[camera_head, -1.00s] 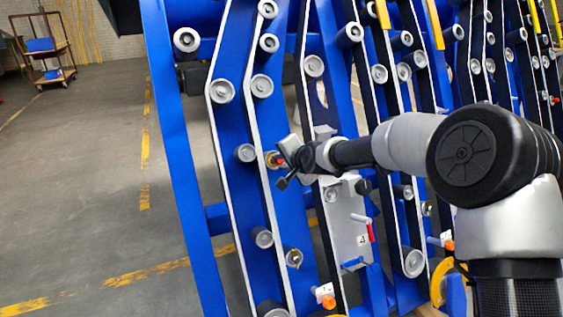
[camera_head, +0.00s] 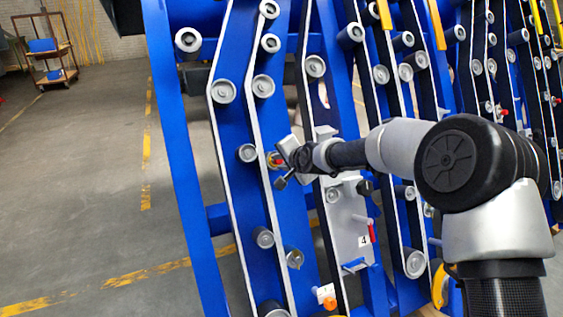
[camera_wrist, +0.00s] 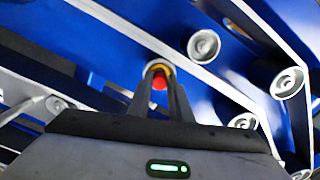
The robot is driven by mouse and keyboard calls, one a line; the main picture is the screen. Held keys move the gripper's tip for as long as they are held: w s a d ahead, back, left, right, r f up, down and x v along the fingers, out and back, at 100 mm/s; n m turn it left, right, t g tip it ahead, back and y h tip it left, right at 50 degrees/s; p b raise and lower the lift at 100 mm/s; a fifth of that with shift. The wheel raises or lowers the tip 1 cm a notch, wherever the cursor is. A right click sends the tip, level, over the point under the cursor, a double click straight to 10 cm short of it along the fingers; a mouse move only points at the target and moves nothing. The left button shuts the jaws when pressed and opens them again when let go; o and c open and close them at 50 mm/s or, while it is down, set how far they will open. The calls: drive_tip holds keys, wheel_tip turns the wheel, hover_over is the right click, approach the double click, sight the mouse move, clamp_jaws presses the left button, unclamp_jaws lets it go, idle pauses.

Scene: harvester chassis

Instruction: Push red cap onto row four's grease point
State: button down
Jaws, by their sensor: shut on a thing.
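The red cap (camera_head: 279,161) is at the tip of my gripper (camera_head: 284,159), against the face of a blue rail on the left. In the wrist view the red cap (camera_wrist: 159,82) sits between my two fingers (camera_wrist: 160,92), which are shut on it. A brass-yellow ring (camera_wrist: 159,67) shows just behind the cap, lined up with it on the blue rail. Whether the cap touches or covers that fitting cannot be told. A pale panel with a "4" label (camera_head: 363,241) stands to the right, below my wrist.
Grey rollers (camera_head: 247,153) stick out of the blue rails around my gripper; more rollers (camera_wrist: 204,45) show in the wrist view. A red lever (camera_head: 371,232) and a blue one (camera_head: 354,264) are on the pale panel. An orange fitting (camera_head: 329,303) is low down. Open floor lies left.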

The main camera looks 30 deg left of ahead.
drive_tip(key=shift+w+a+f, duration=0.1)
drive_tip(key=shift+w+a, duration=0.05)
drive_tip(key=c, duration=1.5)
unclamp_jaws()
drive_tip(key=shift+c, duration=0.2)
drive_tip(key=p+v, duration=0.3)
drive_tip(key=v, duration=1.4)
drive_tip(key=shift+s, duration=0.2)
